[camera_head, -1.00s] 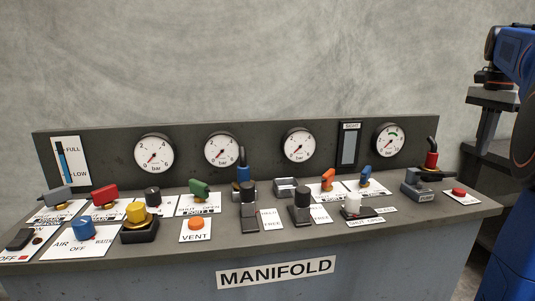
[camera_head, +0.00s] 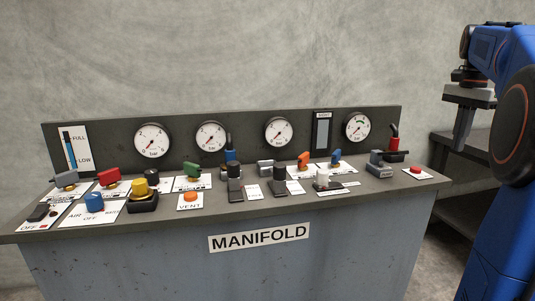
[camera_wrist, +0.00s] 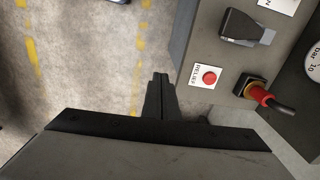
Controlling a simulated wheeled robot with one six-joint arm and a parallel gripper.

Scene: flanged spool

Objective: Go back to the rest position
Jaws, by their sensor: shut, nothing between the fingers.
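My gripper (camera_head: 462,138) is at the right of the head view, held in the air beside the right end of the manifold console (camera_head: 260,241). In the wrist view its fingers (camera_wrist: 160,92) are together, with nothing between them. They point down over bare floor, just off the console's edge. The red relief button (camera_wrist: 209,77) is to the right of the fingers in the wrist view, apart from them. It also shows in the head view (camera_head: 415,169).
The console top holds several coloured valves, including a yellow knob (camera_head: 140,187) and a red-handled plug (camera_head: 394,138). Gauges line the back panel (camera_head: 185,118). A dark shelf (camera_head: 460,195) stands behind my arm. The floor (camera_wrist: 90,50) has yellow lines and is clear beside the console.

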